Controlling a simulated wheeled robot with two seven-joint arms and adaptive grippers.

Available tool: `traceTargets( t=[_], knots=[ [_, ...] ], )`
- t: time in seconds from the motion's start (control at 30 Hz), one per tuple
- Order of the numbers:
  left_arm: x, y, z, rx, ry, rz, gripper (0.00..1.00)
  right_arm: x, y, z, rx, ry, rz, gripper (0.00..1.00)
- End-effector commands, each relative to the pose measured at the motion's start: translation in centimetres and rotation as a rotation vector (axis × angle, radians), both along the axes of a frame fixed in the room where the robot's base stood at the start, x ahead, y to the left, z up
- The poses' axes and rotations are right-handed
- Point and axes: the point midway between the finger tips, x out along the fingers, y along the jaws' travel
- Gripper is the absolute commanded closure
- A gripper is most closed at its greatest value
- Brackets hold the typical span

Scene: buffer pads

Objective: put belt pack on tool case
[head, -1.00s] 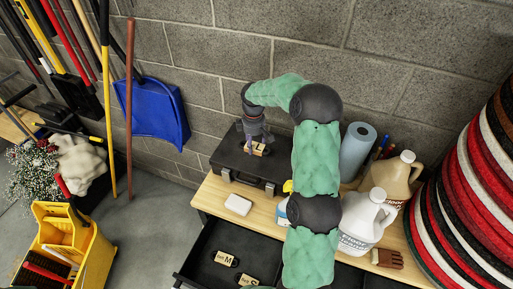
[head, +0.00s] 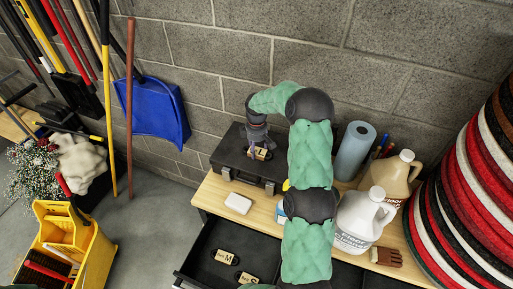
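The tool case (head: 226,158) is a dark, closed box lying on the wooden worktop against the block wall. My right gripper (head: 260,152) points down over the middle of its lid. It is shut on a small tan belt pack (head: 261,154) with dark markings. The pack is at or just above the lid; I cannot tell whether it touches. The fingers hide part of it. My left gripper is not in view.
An open dark drawer (head: 208,262) below the worktop holds tan packs marked M (head: 226,257) and S (head: 249,278). A white block (head: 238,203) lies before the case. A blue roll (head: 354,150) and jugs (head: 362,222) stand to the right.

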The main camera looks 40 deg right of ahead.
Motion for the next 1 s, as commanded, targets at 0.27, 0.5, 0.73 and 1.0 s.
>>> traceTargets(
  t=[0.27,0.5,0.73,1.0],
  knots=[
    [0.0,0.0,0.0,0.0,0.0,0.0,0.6,0.0,0.0,0.0,0.0,0.0,0.0,0.15],
    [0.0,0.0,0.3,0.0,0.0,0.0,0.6,0.0,0.0,0.4,0.0,0.0,0.0,0.15],
    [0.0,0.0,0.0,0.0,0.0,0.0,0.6,0.1,0.0,3.7,-0.003,-0.004,0.001,0.15],
    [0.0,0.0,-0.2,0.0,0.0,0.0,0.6,0.1,0.0,9.1,-0.001,-0.003,0.0,0.15]
  ],
)
